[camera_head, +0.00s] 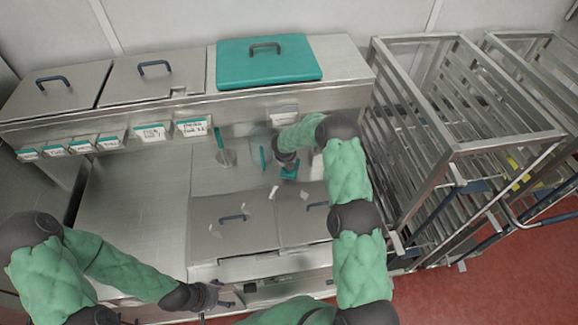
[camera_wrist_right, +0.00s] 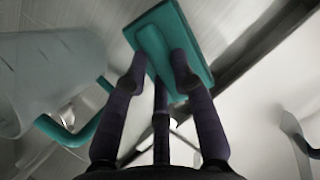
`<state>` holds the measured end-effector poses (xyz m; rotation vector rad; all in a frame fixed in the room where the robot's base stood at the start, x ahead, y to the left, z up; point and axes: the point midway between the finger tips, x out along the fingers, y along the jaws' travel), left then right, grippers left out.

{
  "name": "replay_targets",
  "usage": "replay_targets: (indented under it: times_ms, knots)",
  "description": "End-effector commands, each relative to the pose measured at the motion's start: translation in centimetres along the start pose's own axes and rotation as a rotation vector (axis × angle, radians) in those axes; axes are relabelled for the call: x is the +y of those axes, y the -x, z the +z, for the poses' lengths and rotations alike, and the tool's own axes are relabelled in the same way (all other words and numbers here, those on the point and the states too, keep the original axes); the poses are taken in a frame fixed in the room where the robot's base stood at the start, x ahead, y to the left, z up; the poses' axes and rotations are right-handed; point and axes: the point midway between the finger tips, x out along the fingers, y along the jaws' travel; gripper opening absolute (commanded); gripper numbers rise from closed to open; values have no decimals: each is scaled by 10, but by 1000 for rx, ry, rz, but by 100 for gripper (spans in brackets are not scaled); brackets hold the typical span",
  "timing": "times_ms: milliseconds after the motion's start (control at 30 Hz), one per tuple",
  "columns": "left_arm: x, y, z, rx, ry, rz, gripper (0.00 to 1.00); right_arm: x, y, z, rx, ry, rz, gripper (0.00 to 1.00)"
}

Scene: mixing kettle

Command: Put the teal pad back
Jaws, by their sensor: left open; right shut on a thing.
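The teal pad (camera_wrist_right: 197,35) is a flat rectangular plate with a raised grip bar, seen ahead of my right gripper (camera_wrist_right: 159,80) in the right wrist view. The purple fingers sit on both sides of the bar and are shut on it. In the head view the pad (camera_head: 289,172) shows as a small teal patch below the right gripper (camera_head: 287,160), over the steel worktop at the back. Whether it touches the surface cannot be told. My left gripper (camera_head: 228,296) is open and empty near the front edge of the steel unit.
A clear jug (camera_wrist_right: 45,80) with a teal handle is close left of the pad; it also shows in the head view (camera_head: 226,158). Two hinged lids (camera_head: 235,222) lie in front. Steel racks (camera_head: 470,140) stand right.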

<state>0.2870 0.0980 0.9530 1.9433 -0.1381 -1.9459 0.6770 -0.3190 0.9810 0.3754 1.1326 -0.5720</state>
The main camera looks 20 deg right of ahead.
Motion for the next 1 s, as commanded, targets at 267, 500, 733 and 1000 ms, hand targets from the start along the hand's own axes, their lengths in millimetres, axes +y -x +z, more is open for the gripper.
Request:
replay_targets:
  times_ms: [267, 500, 733, 1000]
  knots:
    - [2, 6, 0, 0, 0, 0, 71, -1, -23, -5, 2, 1, -1, 0]
    - [3, 9, 0, 0, 0, 0, 71, -1, -36, -9, -1, -1, 0, 0]
    - [3, 9, 0, 0, 0, 0, 71, -1, -37, -9, 0, 0, 0, 0]
    - [2, 5, 0, 0, 0, 0, 71, -1, -39, -11, 0, 0, 0, 50]
